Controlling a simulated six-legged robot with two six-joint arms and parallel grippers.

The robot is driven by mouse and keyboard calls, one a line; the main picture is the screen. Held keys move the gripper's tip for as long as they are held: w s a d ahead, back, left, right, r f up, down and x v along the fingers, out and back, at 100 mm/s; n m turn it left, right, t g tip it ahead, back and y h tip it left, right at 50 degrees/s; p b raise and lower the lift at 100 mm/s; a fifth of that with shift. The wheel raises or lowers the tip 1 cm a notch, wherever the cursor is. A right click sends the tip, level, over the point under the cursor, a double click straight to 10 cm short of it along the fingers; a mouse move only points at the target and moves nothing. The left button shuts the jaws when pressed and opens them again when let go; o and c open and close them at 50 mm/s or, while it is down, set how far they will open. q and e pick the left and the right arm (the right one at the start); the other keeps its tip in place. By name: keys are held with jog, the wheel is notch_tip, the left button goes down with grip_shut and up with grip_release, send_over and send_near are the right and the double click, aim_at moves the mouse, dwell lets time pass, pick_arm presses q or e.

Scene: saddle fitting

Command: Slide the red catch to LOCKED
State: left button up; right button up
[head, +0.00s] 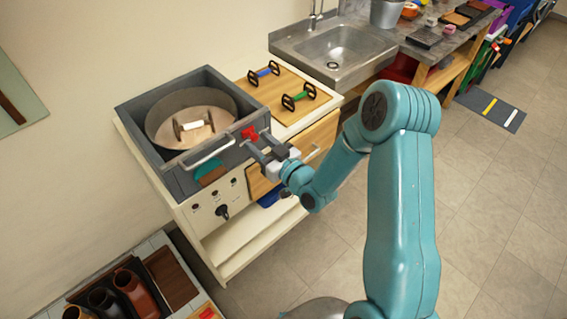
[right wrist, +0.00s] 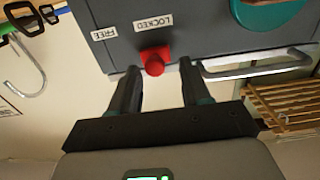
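The red catch (head: 249,132) sits on the front corner of the grey box (head: 185,177), which holds a round pan. In the right wrist view the catch's red knob (right wrist: 155,66) lies beside the LOCKED label (right wrist: 153,23), with the FREE label (right wrist: 104,33) off to the left; both labels appear upside down. My right gripper (head: 260,145) is open in front of the catch. In the wrist view its fingertips (right wrist: 160,72) are spread on either side of the knob, with gaps visible. My left gripper is not in view.
A silver bar handle (head: 207,154) is on the box front, close to my right finger. A sink (head: 335,50) is behind. Open floor lies at the right.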

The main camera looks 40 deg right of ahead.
jog(key=s+d+p, duration=0.1)
jog(key=s+p, duration=0.4)
jog(key=s, duration=0.8)
jog(key=shift+d, duration=0.15)
